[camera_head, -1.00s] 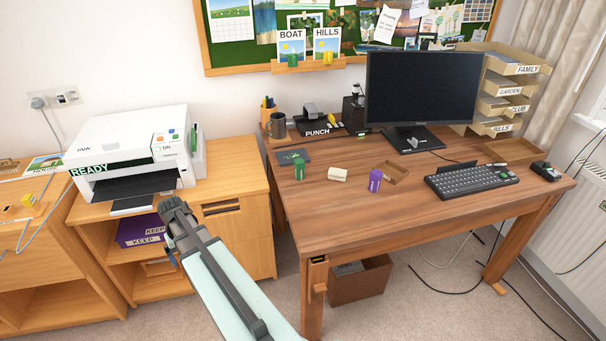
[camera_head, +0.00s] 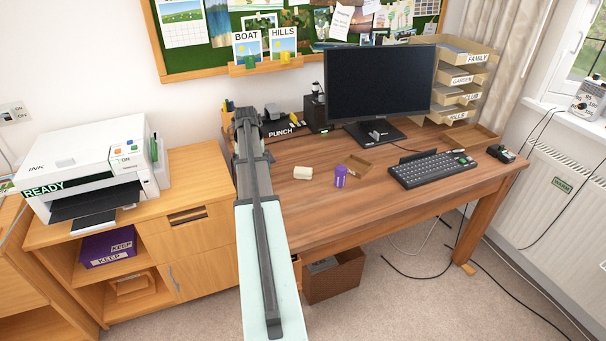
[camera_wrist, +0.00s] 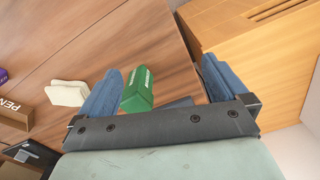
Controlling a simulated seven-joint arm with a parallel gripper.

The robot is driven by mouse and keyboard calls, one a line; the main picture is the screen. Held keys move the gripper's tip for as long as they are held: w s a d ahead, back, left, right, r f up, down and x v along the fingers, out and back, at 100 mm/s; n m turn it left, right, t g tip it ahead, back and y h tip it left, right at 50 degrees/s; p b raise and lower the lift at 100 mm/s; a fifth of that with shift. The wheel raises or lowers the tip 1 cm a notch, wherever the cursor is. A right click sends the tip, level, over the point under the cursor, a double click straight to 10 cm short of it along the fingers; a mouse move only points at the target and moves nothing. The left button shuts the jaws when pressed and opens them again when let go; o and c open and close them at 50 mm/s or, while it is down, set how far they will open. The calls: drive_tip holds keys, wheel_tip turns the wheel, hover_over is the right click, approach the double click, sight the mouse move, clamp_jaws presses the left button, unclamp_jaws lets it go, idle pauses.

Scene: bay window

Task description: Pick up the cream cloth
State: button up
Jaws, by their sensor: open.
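The cream cloth (camera_head: 303,173) is a small folded pad lying on the wooden desk, left of a purple pot. It also shows in the wrist view (camera_wrist: 68,93), outside my gripper and to the left of its left finger. My gripper (camera_wrist: 155,85) is open and empty, its two blue fingers wide apart. In the wrist view a green labelled block (camera_wrist: 138,90) appears between the fingers, on the desk beyond them. In the head view my arm reaches over the desk's left edge, and the gripper's fingertips are hidden behind it.
The keyboard (camera_head: 432,169), monitor (camera_head: 380,85) and hole punch (camera_head: 281,128) stand farther off. The desk's front middle is clear.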

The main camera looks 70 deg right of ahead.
sight(303, 169)
drive_tip(key=s+d+r+m, duration=0.2)
drive_tip(key=s+d+r, duration=0.2)
drive_tip(key=s+d, duration=0.25)
drive_tip(key=s+d+r+m, duration=0.1)
drive_tip(key=s+d+r, duration=0.3)
drive_tip(key=s+d, duration=0.3)
drive_tip(key=f, duration=1.4)
drive_tip(key=shift+s+a, duration=0.3)
drive_tip(key=shift+s, duration=0.05)
drive_tip(key=shift+c, duration=0.3)
drive_tip(key=c, duration=0.9)
